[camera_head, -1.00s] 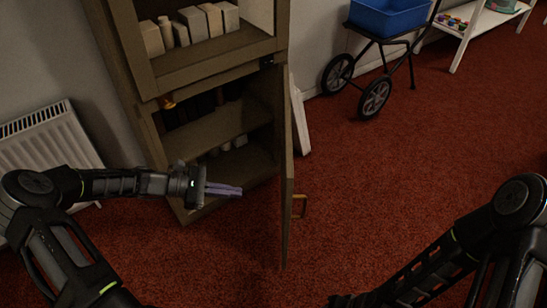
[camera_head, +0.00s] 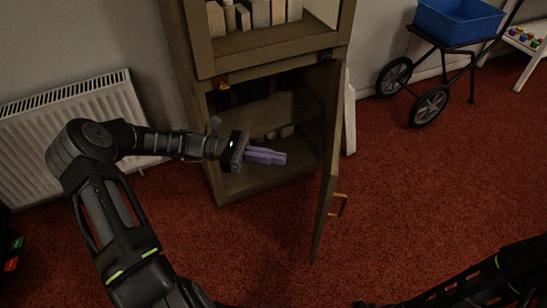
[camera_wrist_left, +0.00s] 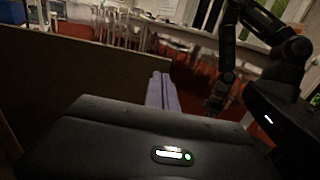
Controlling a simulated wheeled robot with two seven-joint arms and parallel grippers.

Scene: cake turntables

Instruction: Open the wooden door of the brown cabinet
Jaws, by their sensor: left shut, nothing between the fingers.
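The brown cabinet (camera_head: 203,60) stands against the wall in the head view. Its lower wooden door (camera_head: 328,165) stands wide open, hinged on the right and swung out toward me. A handle (camera_head: 338,204) sits on the door's outer right face. My left gripper (camera_head: 284,158) is shut and empty in front of the open lower compartment, on the inner side of the door and apart from it. In the left wrist view its closed purple fingers (camera_wrist_left: 161,92) point toward a brown panel, probably the door.
Books or blocks (camera_head: 262,13) stand on the upper shelf. A white radiator (camera_head: 70,130) is on the left wall. A black trolley with a blue bin (camera_head: 459,22) stands at the back right. Red carpet (camera_head: 420,195) is clear right of the door.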

